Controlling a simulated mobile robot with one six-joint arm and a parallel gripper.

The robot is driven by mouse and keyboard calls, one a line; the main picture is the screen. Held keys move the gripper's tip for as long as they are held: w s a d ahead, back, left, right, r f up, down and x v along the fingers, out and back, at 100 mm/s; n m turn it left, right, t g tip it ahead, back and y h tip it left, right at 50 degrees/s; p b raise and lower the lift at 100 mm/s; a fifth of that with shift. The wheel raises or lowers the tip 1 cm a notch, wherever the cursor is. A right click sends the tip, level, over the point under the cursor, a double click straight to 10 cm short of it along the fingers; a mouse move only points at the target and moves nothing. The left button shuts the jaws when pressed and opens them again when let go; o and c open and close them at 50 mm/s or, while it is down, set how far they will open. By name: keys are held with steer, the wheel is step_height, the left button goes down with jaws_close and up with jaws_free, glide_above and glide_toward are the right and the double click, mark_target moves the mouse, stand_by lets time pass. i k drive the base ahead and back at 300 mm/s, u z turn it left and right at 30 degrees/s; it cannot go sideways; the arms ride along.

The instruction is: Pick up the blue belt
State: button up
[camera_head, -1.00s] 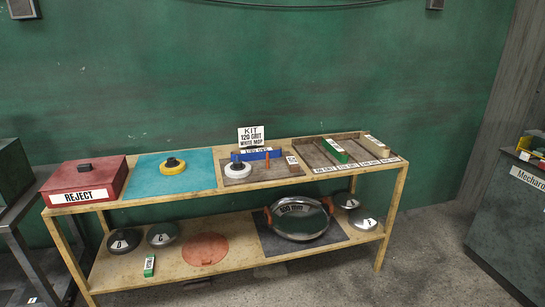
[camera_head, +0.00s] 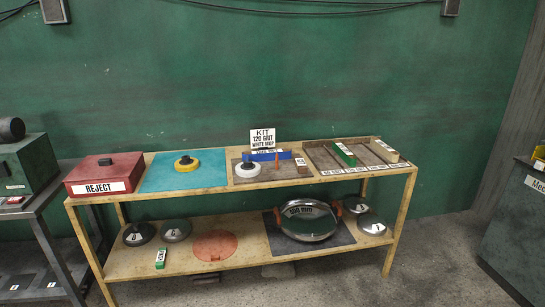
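A blue strip-like piece (camera_head: 270,155), which looks like the blue belt, stands on the brown kit mat (camera_head: 290,171) on the table's top shelf. It sits just below the white sign reading KIT 120 GRIT WHITE MOP (camera_head: 262,137). A white round mop (camera_head: 247,170) lies in front of it to the left, and a thin orange piece stands by its right end. My gripper is not in view.
The top shelf also holds a red REJECT box (camera_head: 104,173), a yellow mop (camera_head: 186,162) on a teal mat (camera_head: 160,180), and a slotted tray (camera_head: 325,160) with a green block (camera_head: 345,154). The lower shelf holds a large steel dish (camera_head: 306,220) and several lids. Grey floor in front is clear.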

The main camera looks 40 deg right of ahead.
mark_target(257, 156)
steer(key=u, duration=0.1)
steer(key=i, duration=0.95)
steer(key=z, duration=0.05)
